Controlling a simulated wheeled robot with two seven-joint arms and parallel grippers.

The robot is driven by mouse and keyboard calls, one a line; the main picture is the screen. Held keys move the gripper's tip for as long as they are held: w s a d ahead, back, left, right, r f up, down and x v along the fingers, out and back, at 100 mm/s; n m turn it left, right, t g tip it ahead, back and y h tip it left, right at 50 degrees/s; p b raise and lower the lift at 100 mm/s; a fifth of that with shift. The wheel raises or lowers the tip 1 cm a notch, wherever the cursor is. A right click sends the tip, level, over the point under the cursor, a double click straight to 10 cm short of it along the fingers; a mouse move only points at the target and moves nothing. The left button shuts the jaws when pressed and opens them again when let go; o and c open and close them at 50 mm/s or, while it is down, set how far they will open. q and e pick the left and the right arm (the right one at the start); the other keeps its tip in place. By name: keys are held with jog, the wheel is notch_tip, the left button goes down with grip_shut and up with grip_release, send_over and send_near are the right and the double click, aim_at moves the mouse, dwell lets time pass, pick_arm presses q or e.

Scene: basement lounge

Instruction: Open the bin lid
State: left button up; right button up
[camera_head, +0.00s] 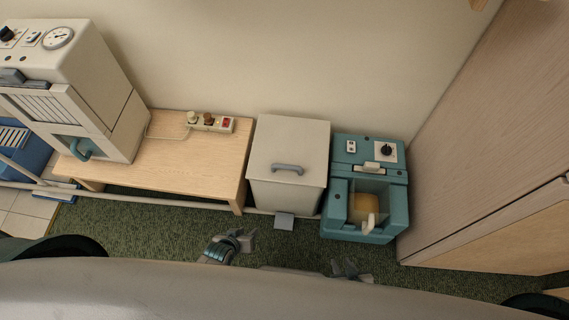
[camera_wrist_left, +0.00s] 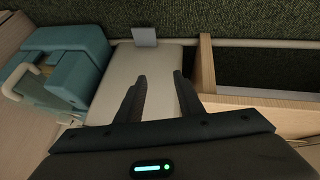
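The bin (camera_head: 286,200) is a pale grey-white box with a flat lid (camera_head: 290,140) lying closed on top. A grey handle (camera_head: 288,168) sits near the lid's front edge, and a grey pedal (camera_head: 284,221) juts out at the bottom front. My left gripper (camera_head: 243,239) is in front of the bin, a little left of the pedal, apart from it. In the left wrist view my left gripper (camera_wrist_left: 162,88) is open and empty, with the bin's pale front (camera_wrist_left: 158,62) and pedal (camera_wrist_left: 145,37) beyond the fingers. My right gripper (camera_head: 347,267) is low, right of the pedal, with fingers apart and empty.
A teal machine (camera_head: 342,205) stands close against the bin's right side. A wooden table (camera_head: 190,165) with a power strip (camera_head: 210,122) is on its left. A pale rail (camera_head: 130,200) runs along the floor. Green carpet lies in front; a wooden cabinet (camera_head: 480,150) is at right.

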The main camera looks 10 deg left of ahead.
pick_arm(q)
jog(key=w+r+n, duration=0.6)
jog(key=w+r, duration=0.2)
jog(key=w, duration=0.3)
jog(key=n+g+h, duration=0.2)
jog(key=n+g, duration=0.1)
jog(key=n, duration=0.4)
send_near(286, 166)
jog(key=s+a, duration=0.1)
jog(key=a, duration=0.4)
notch_tip(286, 166, up, 9)
jog(key=d+n+g, duration=0.1)
jog(key=n, duration=0.2)
jog(key=shift+w+f+h+p, duration=0.2)
jog(key=shift+h+p, duration=0.1)
pick_arm(e)
jog(key=shift+a+r+t, duration=0.2)
jog(key=shift+a+t, duration=0.1)
jog(key=shift+a, duration=0.05)
pick_arm(q)
jog(key=shift+d+f, duration=0.1)
jog(key=shift+d, duration=0.05)
pick_arm(e)
jog(key=shift+w+r, duration=0.1)
jog(key=shift+w, duration=0.05)
